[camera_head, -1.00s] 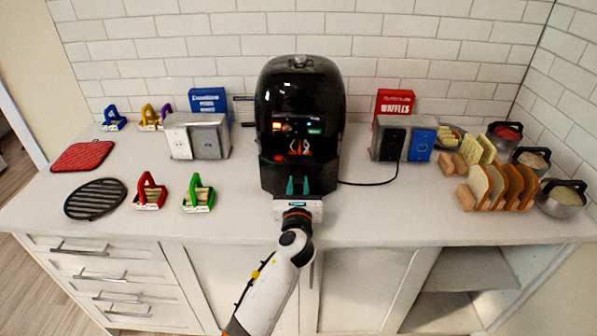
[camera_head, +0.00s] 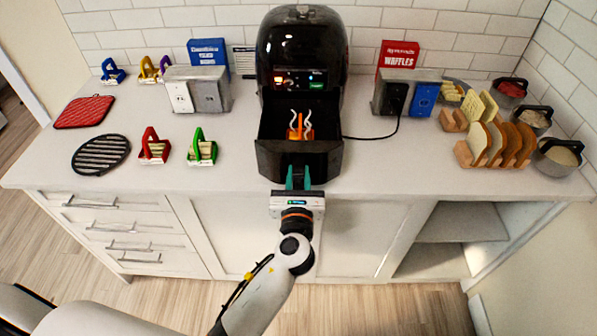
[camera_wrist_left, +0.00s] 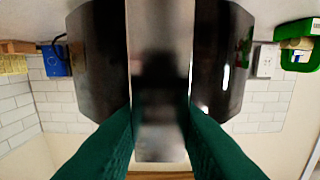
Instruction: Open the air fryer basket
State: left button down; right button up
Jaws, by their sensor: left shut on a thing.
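The black air fryer (camera_head: 301,50) stands at the back middle of the counter. Its basket (camera_head: 270,150) is pulled out toward me, and its open top shows an orange shape with pale wavy lines inside. My left gripper (camera_head: 298,180) is at the front of the basket, its green fingers shut on the handle. In the left wrist view the handle (camera_wrist_left: 160,85) is a grey upright bar between the two fingers, with the dark basket front (camera_wrist_left: 98,60) behind it. The right gripper is not in view.
Metal outlet boxes (camera_head: 212,97) flank the fryer, and a black cord (camera_head: 370,137) runs from its right side. Red and green holders (camera_head: 202,150) and a black trivet (camera_head: 100,155) lie left. Bread racks (camera_head: 497,165) and pots (camera_head: 558,165) stand right. The counter beside the basket is clear.

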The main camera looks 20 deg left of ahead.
pick_arm(q)
jog(key=shift+f, duration=0.1)
jog(key=c, duration=1.2)
grip_release()
jog(key=shift+o, duration=0.2)
jog(key=b+v, duration=0.3)
jog(key=v, duration=0.9)
